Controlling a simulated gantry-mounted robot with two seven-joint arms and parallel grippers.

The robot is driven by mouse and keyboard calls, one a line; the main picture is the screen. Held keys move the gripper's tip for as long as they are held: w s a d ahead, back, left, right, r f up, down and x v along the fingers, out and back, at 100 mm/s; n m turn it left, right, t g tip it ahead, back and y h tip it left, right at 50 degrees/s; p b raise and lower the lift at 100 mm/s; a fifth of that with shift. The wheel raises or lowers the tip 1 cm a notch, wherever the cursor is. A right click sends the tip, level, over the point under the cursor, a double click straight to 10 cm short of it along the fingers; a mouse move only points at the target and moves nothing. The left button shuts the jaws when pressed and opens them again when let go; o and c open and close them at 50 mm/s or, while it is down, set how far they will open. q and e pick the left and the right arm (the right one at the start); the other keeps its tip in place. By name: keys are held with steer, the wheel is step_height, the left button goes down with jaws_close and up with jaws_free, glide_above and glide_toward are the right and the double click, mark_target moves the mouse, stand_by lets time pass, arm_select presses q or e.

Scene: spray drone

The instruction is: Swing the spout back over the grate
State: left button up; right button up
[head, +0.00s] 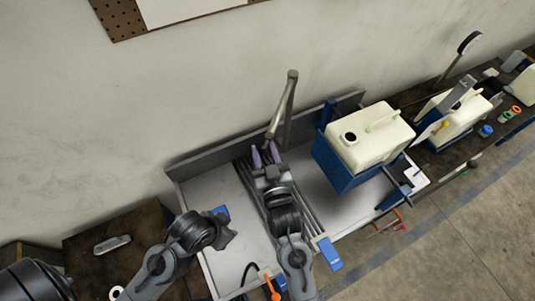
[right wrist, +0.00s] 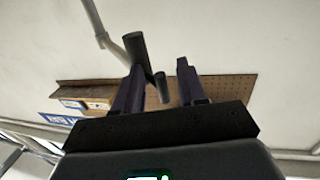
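The grey metal spout (head: 281,107) stands at the back wall of the grey sink tray. Its upper end leans to the right and its lower end comes down by my right gripper (head: 265,157). In the right wrist view, the spout pipe (right wrist: 111,42) enters from the top left and meets a dark cylinder (right wrist: 136,56). My right gripper shows there (right wrist: 157,88) with its two purple fingers apart, and a short dark stub lies between or just beyond them. The grate (head: 312,217) is the dark bars in the tray, partly hidden by my right arm. My left gripper (head: 226,234) is low over the tray's left part; its fingers are unclear.
A cream jug (head: 371,137) in a blue holder (head: 333,167) stands right of the grate. Another jug (head: 461,116) sits on the bench to the right. An orange-handled item (head: 271,287) is at the tray's front edge. The tray's left floor is mostly clear.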

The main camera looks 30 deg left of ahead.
arm_select(q)
steer(key=shift+a, duration=0.1)
arm_select(e)
steer(key=shift+s+a, duration=0.3)
arm_select(q)
steer(key=shift+w+a+f+b, duration=0.1)
steer(key=shift+a+f+b, duration=0.1)
steer(key=shift+f+b, duration=1)
arm_select(e)
steer(key=v, duration=1.1)
steer(key=shift+w+d, duration=0.25)
steer(key=shift+w, duration=0.1)
steer(key=shift+r, duration=0.1)
